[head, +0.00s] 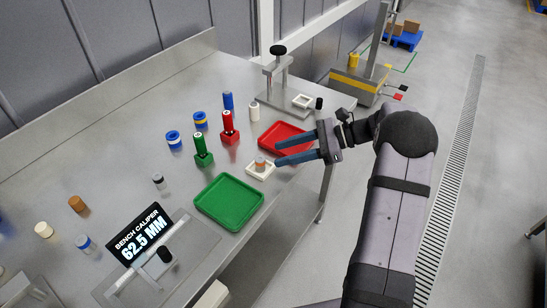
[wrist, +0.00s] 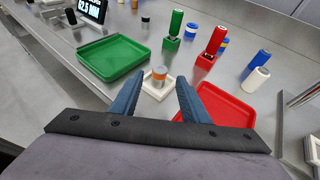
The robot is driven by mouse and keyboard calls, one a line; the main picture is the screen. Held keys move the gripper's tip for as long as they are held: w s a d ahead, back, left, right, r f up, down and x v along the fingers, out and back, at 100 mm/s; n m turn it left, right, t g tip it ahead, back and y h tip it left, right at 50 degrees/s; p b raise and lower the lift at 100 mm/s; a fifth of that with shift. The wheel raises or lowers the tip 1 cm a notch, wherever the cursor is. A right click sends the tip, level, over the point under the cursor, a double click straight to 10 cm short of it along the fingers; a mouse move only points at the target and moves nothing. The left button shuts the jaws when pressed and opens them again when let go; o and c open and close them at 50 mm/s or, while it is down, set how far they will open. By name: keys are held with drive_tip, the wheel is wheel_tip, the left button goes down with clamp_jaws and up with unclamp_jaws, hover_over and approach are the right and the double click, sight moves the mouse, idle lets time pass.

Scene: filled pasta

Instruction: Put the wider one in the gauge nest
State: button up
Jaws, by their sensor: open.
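A short cylinder with an orange band and grey body (head: 260,162) stands upright in a white square nest (head: 251,173) between the green and red trays. The wrist view shows the same cylinder (wrist: 159,74) and nest (wrist: 147,90) just beyond my fingertips. My gripper (head: 276,154) is open and empty, its blue fingers apart, pointing toward the cylinder from the right; the fingers (wrist: 158,94) appear not to touch it. A second white square nest (head: 302,95) lies empty by a gauge stand (head: 278,66). I cannot tell which piece is the wider one.
A green tray (head: 230,222) and a red tray (head: 270,149) flank the nest. Green (head: 202,148) and red (head: 228,125) gauges stand behind. A bench caliper display (head: 138,238) reads 62.5 MM. Several small cylinders stand on the left and back.

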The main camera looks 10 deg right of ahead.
drive_tip(key=b+v, duration=0.1)
drive_tip(key=v, duration=0.6)
drive_tip(key=s+a+f+n+g+h, duration=0.2)
drive_tip(key=s+a+f+n+h, duration=0.15)
drive_tip(key=s, duration=0.25)
drive_tip(key=s+a+f+n+g+h, duration=0.2)
drive_tip(key=s+a+f+n+h, duration=0.15)
drive_tip(key=s+n, duration=0.2)
drive_tip(key=s+f+n+h, duration=0.2)
drive_tip(key=s+n+h, duration=0.1)
drive_tip(key=s+n, duration=0.2)
drive_tip(key=s+f+n+t+h, duration=0.1)
drive_tip(key=s+f+n+h, duration=0.1)
drive_tip(key=s+n, duration=0.4)
drive_tip(key=shift+s+d+h, duration=0.5)
drive_tip(key=shift+s+h, duration=0.1)
drive_tip(key=shift+s, duration=0.6)
wheel_tip(320, 180, up, 4)
drive_tip(key=p, duration=0.4)
drive_tip(key=shift+r, duration=0.1)
